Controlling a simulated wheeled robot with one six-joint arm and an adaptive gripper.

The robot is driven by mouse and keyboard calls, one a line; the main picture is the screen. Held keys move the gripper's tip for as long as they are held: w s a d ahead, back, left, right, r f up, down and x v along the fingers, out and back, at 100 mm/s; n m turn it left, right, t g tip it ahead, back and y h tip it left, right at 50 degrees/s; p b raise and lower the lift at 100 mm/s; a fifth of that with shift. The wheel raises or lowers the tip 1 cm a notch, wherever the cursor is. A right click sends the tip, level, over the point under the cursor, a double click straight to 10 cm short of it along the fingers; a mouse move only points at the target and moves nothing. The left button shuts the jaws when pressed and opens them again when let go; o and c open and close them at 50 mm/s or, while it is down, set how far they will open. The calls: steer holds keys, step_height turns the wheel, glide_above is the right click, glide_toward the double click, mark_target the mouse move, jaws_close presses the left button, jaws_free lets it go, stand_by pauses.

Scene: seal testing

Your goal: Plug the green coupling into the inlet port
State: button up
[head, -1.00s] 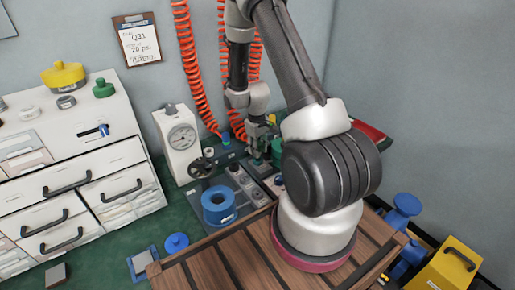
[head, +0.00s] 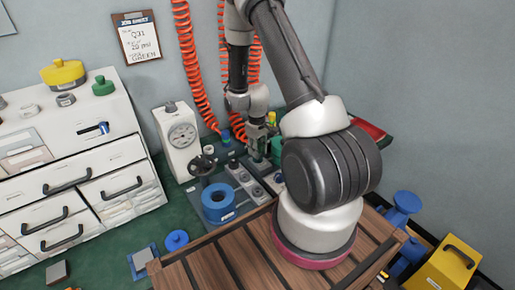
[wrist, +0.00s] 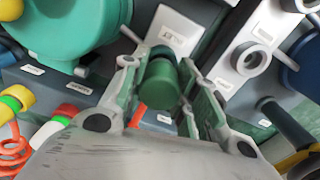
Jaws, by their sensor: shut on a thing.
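The green coupling (wrist: 160,85) lies between the two fingers of my gripper (wrist: 163,97) in the wrist view, and the gripper is shut on it. Its far end meets a dark ring in front of a pale labelled block (wrist: 178,28); I cannot tell whether it is inside a port there. A second pale block with an open round port (wrist: 251,59) stands to the right, apart from the coupling. In the head view my gripper (head: 258,148) is low over the bench fixture, and the coupling is too small to make out. I cannot read which port is the inlet.
A large teal-green round body (wrist: 75,25) is close on the left in the wrist view. Banded fittings and an orange hose (wrist: 12,150) are at lower left. In the head view a gauge (head: 182,135), a handwheel (head: 202,166) and a blue ring (head: 218,203) stand left of my gripper.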

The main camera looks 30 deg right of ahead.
steer(key=shift+f, duration=0.5)
steer(key=o, duration=1.2)
steer(key=shift+c, duration=0.2)
steer(key=shift+r, duration=0.1)
step_height(320, 180, up, 12)
steer(key=shift+a+f, duration=0.1)
